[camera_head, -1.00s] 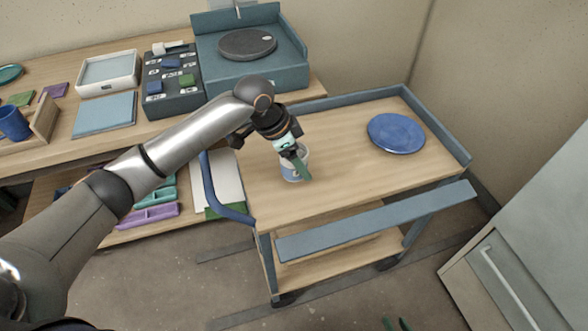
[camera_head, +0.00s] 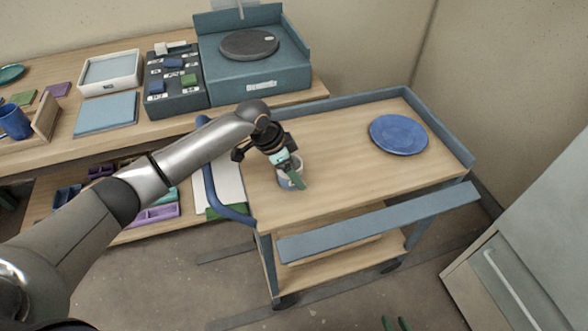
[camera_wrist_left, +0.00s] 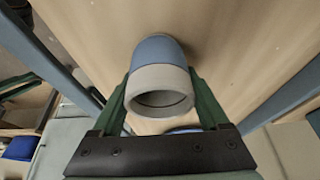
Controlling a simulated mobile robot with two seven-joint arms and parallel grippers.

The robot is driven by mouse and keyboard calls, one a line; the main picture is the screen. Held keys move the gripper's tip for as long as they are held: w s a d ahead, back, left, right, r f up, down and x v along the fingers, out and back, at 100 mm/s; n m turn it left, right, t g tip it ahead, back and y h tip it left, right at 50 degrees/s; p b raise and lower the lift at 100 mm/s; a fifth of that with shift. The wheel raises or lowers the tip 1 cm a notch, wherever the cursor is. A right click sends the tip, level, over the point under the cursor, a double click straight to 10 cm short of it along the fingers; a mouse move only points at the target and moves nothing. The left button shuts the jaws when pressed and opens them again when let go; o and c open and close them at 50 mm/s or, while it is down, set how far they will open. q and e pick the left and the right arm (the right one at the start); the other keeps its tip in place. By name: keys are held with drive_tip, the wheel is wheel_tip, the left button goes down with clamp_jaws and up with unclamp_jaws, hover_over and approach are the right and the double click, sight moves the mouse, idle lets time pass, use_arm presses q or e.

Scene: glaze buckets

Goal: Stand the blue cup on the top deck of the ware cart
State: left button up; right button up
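The blue cup (camera_head: 284,182), with a pale grey rim band, is upright at the left part of the ware cart's wooden top deck (camera_head: 345,165). In the left wrist view the cup (camera_wrist_left: 158,52) shows its open grey mouth towards the camera. My left gripper (camera_head: 290,172) reaches over the deck. Its green fingers lie against both sides of the cup near the rim, shut on it. The cup's base is at or very near the deck; I cannot tell whether it touches. My right gripper (camera_head: 396,324) shows only two separated green fingertips at the bottom edge, open and empty.
A blue plate (camera_head: 398,134) lies on the deck's right part. The cart has raised blue edges and a curved handle (camera_head: 222,190) at left.

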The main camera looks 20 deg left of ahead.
use_arm(q)
drive_tip(key=o, duration=0.3)
drive_tip(key=p+v, duration=0.1)
drive_tip(key=v, duration=1.1)
drive_tip(key=shift+r, duration=0.2)
